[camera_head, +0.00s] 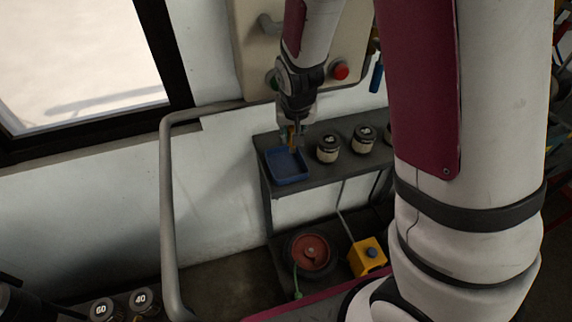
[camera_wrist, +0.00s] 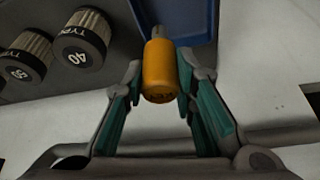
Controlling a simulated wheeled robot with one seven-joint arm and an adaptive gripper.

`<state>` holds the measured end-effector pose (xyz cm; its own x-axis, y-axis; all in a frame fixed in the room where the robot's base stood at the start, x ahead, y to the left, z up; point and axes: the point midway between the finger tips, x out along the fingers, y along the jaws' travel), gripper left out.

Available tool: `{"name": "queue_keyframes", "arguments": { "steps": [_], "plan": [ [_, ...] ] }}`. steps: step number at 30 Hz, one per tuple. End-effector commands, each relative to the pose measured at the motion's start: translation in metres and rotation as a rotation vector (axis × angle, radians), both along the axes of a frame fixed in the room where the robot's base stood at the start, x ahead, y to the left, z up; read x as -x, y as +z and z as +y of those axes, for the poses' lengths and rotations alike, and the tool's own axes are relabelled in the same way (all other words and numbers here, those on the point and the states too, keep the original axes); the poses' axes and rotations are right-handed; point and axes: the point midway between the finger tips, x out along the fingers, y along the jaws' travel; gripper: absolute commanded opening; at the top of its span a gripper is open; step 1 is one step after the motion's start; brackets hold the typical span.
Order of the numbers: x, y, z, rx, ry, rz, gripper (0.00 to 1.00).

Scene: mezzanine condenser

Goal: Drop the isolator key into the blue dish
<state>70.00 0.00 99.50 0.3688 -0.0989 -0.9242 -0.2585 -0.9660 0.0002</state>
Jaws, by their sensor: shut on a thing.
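The isolator key shows in the wrist view as an orange-yellow cylindrical handle (camera_wrist: 160,72) with a grey shaft pointing away from me. My gripper (camera_wrist: 158,85) is shut on the handle, with a teal-lined finger on each side. In the head view my gripper (camera_head: 291,132) hangs over the back of the blue dish, and the key (camera_head: 292,146) is a small orange bit below it. The blue dish (camera_head: 289,180) is a square tray on the left end of the grey shelf. Its near part looks empty. In the wrist view part of the dish (camera_wrist: 200,22) lies beyond the key.
Jars with dark lids (camera_head: 328,149) stand on the shelf right of the dish. A control panel with a red button (camera_head: 340,70) is on the wall above. A grey rail (camera_head: 167,200) runs left of the shelf. A red round item (camera_head: 309,251) and yellow box (camera_head: 367,257) sit below.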

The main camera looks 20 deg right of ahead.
Motion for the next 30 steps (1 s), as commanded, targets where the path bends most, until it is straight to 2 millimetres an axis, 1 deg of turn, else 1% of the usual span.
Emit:
{"name": "queue_keyframes", "arguments": {
  "steps": [1,6,17,18,21,30],
  "plan": [
    [-0.002,-0.008,0.0,0.0,0.0,0.0,0.0],
    [-0.001,-0.02,0.0,0.0,0.0,0.0,0.0],
    [0.0,-0.023,0.0,0.0,0.0,-0.001,0.0],
    [0.0,-0.023,0.0,0.0,0.0,-0.001,0.27],
    [0.0,-0.023,0.0,0.0,0.0,-0.001,0.48],
    [0.0,-0.022,0.0,0.0,0.0,-0.001,0.48]
  ]
}}
